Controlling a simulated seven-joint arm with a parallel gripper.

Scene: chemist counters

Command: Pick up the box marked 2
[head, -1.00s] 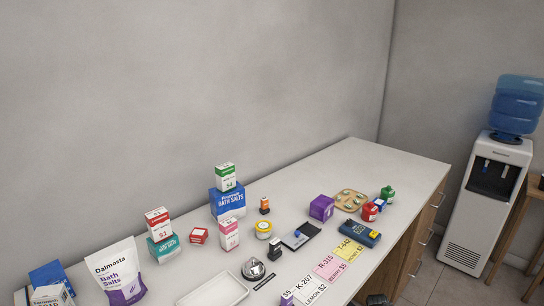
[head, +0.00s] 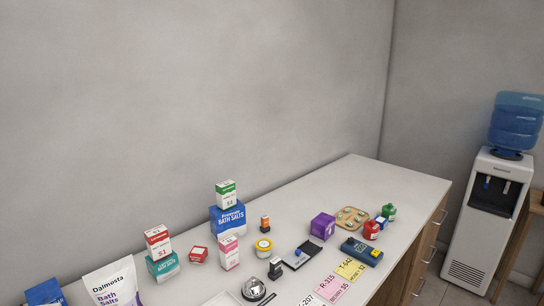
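No box shows a mark that I can clearly read as 2. The candidates stand on the white counter (head: 370,180). A white and green box (head: 226,194) stands on the blue bath salts box (head: 228,220); its mark looks like 4. A white and red box (head: 158,242) stands on a teal box (head: 163,267); its mark looks like 1. A white and pink box (head: 229,253) stands upright on the counter; its mark is too small to read. My gripper is not in view.
A small red box (head: 199,254), a yellow-lidded jar (head: 264,248), a bell (head: 254,290), a purple box (head: 322,227) and a bath salts pouch (head: 113,287) stand around. Price cards (head: 330,287) lie at the front. The counter's far right is clear. A water cooler (head: 492,210) stands beyond.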

